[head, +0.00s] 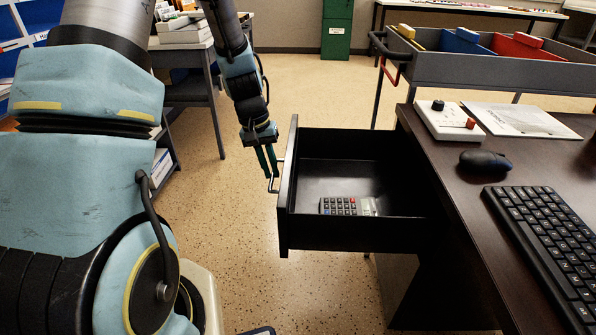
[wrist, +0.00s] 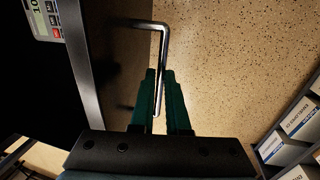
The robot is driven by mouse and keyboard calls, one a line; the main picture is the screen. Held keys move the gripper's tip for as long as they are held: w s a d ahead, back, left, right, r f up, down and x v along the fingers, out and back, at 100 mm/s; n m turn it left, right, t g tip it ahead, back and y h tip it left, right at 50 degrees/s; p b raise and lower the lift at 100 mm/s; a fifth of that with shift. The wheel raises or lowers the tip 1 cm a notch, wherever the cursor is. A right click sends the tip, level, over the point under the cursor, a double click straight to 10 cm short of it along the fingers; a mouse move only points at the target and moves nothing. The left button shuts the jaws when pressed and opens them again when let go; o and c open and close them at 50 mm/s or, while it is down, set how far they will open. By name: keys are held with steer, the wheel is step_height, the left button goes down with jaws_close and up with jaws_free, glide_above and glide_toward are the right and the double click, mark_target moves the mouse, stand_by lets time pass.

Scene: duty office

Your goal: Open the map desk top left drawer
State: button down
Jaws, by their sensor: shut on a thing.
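The drawer (head: 335,234) of the map desk (head: 432,150) stands pulled far out, its black front facing left. A calculator (head: 345,206) lies inside it on the drawer floor. The metal bar handle (head: 273,185) is on the outer face of the drawer front; it also shows in the wrist view (wrist: 163,50). My gripper (head: 271,174) is at the handle, pointing down. In the wrist view its green fingers (wrist: 161,100) are closed around one end of the handle bar. The contact between fingers and bar is partly hidden.
On the desktop are a keyboard (head: 545,235), a mouse (head: 485,161), a small control box (head: 446,121) and papers (head: 520,120). A cart (head: 480,70) with coloured bins stands behind the desk. Shelves with labelled boxes (wrist: 305,118) show in the wrist view.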

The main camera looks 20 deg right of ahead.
steer(key=shift+w+a, duration=0.3)
steer(key=shift+a, duration=0.4)
steer(key=shift+w+a, duration=0.25)
steer(key=shift+a, duration=0.5)
steer(key=shift+w+a, duration=0.3)
steer(key=shift+a, duration=0.4)
steer(key=c, duration=0.9)
jaws_free()
steer(key=r, duration=0.3)
steer(key=a+r, duration=0.1)
steer(key=r, duration=0.3)
steer(key=a+r+p, duration=0.1)
steer(key=r, duration=0.2)
steer(key=shift+w+r, duration=0.35)
steer(key=shift+w, duration=0.05)
